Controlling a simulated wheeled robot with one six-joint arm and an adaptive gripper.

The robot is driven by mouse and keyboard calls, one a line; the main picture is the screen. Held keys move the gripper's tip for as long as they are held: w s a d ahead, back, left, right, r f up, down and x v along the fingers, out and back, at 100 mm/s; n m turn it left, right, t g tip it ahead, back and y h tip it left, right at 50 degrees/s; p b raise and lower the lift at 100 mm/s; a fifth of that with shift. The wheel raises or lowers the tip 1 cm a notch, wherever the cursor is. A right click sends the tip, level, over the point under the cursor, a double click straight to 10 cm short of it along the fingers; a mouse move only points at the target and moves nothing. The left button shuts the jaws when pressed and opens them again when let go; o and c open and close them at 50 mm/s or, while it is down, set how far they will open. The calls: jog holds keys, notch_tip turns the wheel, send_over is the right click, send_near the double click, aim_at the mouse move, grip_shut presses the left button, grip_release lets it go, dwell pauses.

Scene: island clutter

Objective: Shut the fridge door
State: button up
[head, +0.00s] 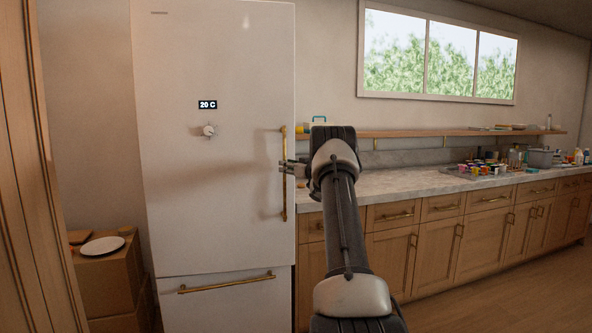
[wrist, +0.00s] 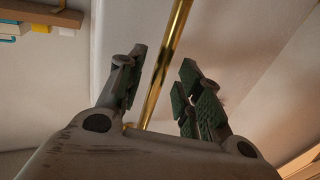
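The white fridge door (head: 215,190) fills the left middle of the head view. It looks flush or nearly flush with the drawer below; a small gap cannot be ruled out. Its vertical gold handle (head: 284,190) runs along the right edge. My gripper (head: 288,166) is at the handle's upper half, partly hidden by my wrist. In the wrist view, the gold handle (wrist: 168,62) passes between the two spread green-padded fingers of my gripper (wrist: 160,92). The fingers look apart from the bar, with space on both sides.
The fridge's lower drawer (head: 225,305) has a horizontal gold handle. Boxes with a white plate (head: 102,246) stand left of the fridge. A counter (head: 400,185) with cabinets and clutter runs right. Floor (head: 500,290) is clear at lower right.

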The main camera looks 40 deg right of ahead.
jog(key=s, duration=1)
jog(key=shift+d, duration=0.35)
